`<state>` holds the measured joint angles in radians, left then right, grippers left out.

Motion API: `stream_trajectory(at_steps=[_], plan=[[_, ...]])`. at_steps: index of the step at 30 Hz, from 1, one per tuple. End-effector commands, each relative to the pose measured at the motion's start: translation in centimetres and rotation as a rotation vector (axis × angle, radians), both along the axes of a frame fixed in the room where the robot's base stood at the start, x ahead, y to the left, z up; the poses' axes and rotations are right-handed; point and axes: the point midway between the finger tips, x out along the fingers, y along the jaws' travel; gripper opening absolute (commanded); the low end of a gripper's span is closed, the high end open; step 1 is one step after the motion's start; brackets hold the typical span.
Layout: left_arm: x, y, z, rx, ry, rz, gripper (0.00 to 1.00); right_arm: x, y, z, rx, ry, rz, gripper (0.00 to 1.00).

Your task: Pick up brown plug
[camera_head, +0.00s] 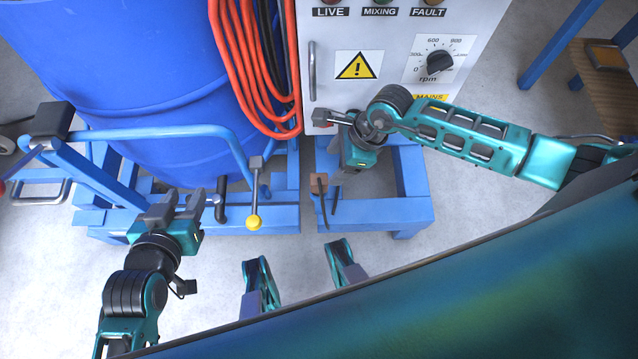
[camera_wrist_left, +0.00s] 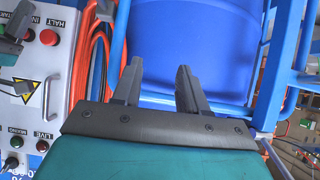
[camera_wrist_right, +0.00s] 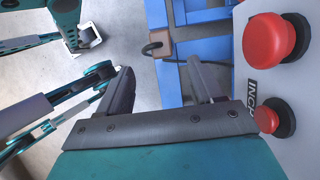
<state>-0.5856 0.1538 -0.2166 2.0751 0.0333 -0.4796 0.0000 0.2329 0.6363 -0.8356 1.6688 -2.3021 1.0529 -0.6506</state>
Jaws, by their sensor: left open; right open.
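The brown plug (camera_head: 318,183) is a small block at the blue frame's front, in the gap below the control cabinet, with a dark cable hanging from it. In the right wrist view the brown plug (camera_wrist_right: 158,41) lies beyond and between the fingertips, clear of both. My right gripper (camera_head: 340,176) is open and empty, just right of the plug; its fingers also show in the right wrist view (camera_wrist_right: 160,68). My left gripper (camera_head: 184,199) is open and empty at the left, before the blue drum. The left wrist view shows its parted fingers (camera_wrist_left: 158,69), without the plug.
The grey control cabinet (camera_head: 390,55) stands behind my right gripper. Red buttons (camera_wrist_right: 272,38) are close on the right. The blue drum (camera_head: 150,90), orange hoses (camera_head: 245,60) and a yellow-knobbed lever (camera_head: 254,222) stand left. Blue frame beams (camera_head: 385,212) surround the plug; open floor lies in front.

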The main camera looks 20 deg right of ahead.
Motion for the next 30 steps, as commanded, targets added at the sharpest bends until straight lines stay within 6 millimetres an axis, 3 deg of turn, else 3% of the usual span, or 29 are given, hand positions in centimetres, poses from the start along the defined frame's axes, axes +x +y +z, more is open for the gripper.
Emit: stream_trajectory(at_steps=[1,4,13,21,30], plan=[[0.0,0.0,-0.7,-0.002,0.0,0.001,0.43,0.1,0.5,-1.4,0.004,0.003,-0.002,0.66],[0.0,-0.1,-1.3,-0.004,0.003,0.003,0.43,0.3,1.2,-3.0,0.005,0.002,-0.002,0.66],[-0.3,-0.1,-2.5,-0.008,0.01,0.006,0.43,0.6,2.2,-5.4,0.007,0.002,-0.003,0.66],[-0.4,-0.1,-4.3,-0.005,0.013,0.007,0.43,1.2,3.5,-9.1,0.007,0.002,-0.005,0.66],[-0.4,0.1,-4.4,0.001,0.013,0.002,0.43,1.3,3.7,-9.4,0.006,0.001,-0.003,0.66]])
